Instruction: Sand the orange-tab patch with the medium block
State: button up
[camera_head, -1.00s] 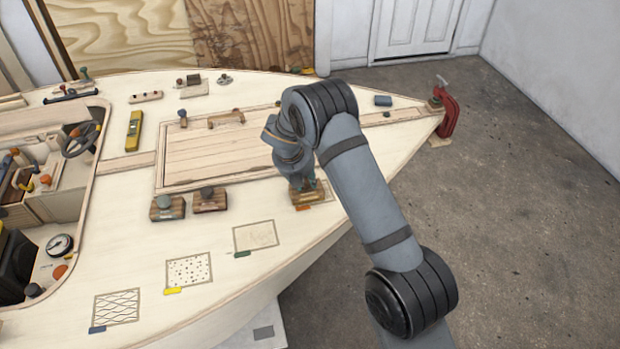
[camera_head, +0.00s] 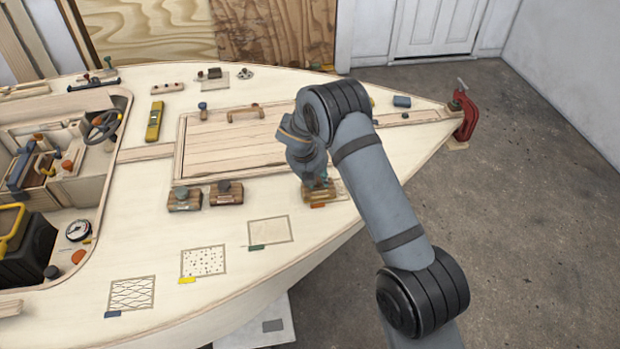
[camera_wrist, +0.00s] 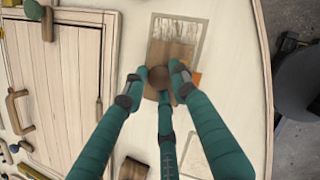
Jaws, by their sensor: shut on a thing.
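The orange-tab patch (camera_wrist: 190,38) is a pale outlined rectangle on the deck, with its orange tab (camera_head: 318,205) at the near edge. It also shows in the head view (camera_head: 341,187), partly covered. A wooden sanding block (camera_wrist: 172,53) with a round knob lies over the patch; its grade cannot be read. It also shows in the head view (camera_head: 314,196). My gripper (camera_wrist: 158,84) is shut on the block's knob, its teal fingers around it. In the head view my gripper (camera_head: 316,179) is partly hidden by my arm.
Two other knobbed blocks (camera_head: 185,198) (camera_head: 226,193) stand to the left on the deck. Patches with green (camera_head: 269,230), yellow (camera_head: 203,261) and blue (camera_head: 132,293) tabs line the near edge. A raised hatch (camera_head: 230,145) lies behind. A red clamp (camera_head: 466,118) grips the bow.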

jog(key=shift+w+d, duration=0.15)
jog(key=shift+d, duration=1.15)
grip_shut()
jog(key=shift+w+d+p, duration=0.25)
jog(key=shift+w+d, duration=0.05)
jog(key=shift+d, duration=0.7)
jog(key=shift+w+d+p, duration=0.25)
jog(key=shift+d+p, duration=0.05)
jog(key=shift+d, duration=0.7)
jog(key=shift+w+d+p, duration=0.25)
jog(key=shift+w+d, duration=0.05)
jog(key=shift+d, duration=0.7)
jog(key=shift+f, duration=0.1)
jog(key=shift+s+a+p, duration=0.2)
jog(key=shift+s+a, duration=0.25)
jog(key=shift+a, duration=1.45)
jog(key=shift+s+a+p, duration=0.2)
jog(key=shift+s+a, duration=0.2)
jog(key=shift+a, duration=1.45)
jog(key=shift+s+a+p, duration=0.2)
jog(key=shift+s+a, duration=0.25)
jog(key=shift+a, duration=1.45)
jog(key=shift+r, duration=0.2)
notch_tip(320, 180, up, 6)
jog(key=p, duration=0.5)
